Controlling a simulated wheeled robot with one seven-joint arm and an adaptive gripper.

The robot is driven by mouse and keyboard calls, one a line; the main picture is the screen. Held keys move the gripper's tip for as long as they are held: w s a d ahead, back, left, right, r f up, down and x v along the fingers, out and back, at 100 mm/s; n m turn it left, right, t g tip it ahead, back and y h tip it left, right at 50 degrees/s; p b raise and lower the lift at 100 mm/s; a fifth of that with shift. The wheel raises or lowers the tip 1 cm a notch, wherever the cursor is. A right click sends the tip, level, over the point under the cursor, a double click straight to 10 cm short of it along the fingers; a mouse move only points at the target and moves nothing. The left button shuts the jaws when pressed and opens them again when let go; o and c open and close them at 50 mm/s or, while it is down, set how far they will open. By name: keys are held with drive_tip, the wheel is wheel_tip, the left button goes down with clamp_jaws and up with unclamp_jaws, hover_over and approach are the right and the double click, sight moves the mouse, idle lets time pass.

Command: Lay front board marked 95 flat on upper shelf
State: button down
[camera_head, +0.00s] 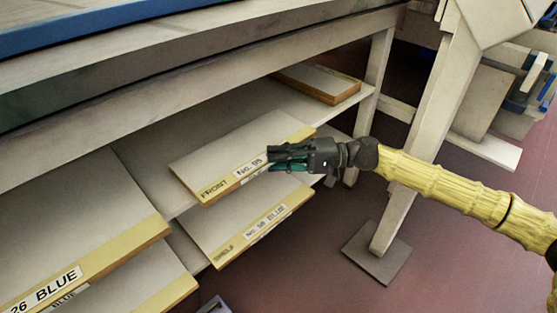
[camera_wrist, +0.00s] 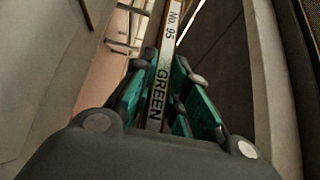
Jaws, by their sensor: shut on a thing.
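The front board marked 95 (camera_head: 232,158) is a flat pale panel with a yellow front edge, seen in the head view at the upper shelf (camera_head: 180,199). Its edge lettering seems to read FRONT and No. 95. My gripper (camera_head: 272,157) is shut on this edge near its right part and hides some of the label. In the wrist view the edge of the board (camera_wrist: 167,45), reading No. 95 GREEN, runs between the teal fingers (camera_wrist: 168,68). The board looks about level and juts past the shelf's front edge. I cannot tell whether it touches the shelf.
At left, a board ending in 26 BLUE (camera_head: 80,225) juts out above another board (camera_head: 150,275). A smaller board (camera_head: 320,82) lies at the shelf's far right end. A table leg (camera_head: 420,140) stands behind my arm.

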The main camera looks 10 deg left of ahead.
drive_tip(key=c, duration=1.4)
unclamp_jaws()
drive_tip(key=shift+r, duration=0.1)
drive_tip(key=p+v, duration=0.2)
drive_tip(key=v, duration=0.5)
drive_tip(key=shift+d+p, duration=0.25)
drive_tip(key=shift+p, duration=0.05)
drive_tip(key=o, duration=0.5)
drive_tip(key=shift+w, duration=0.1)
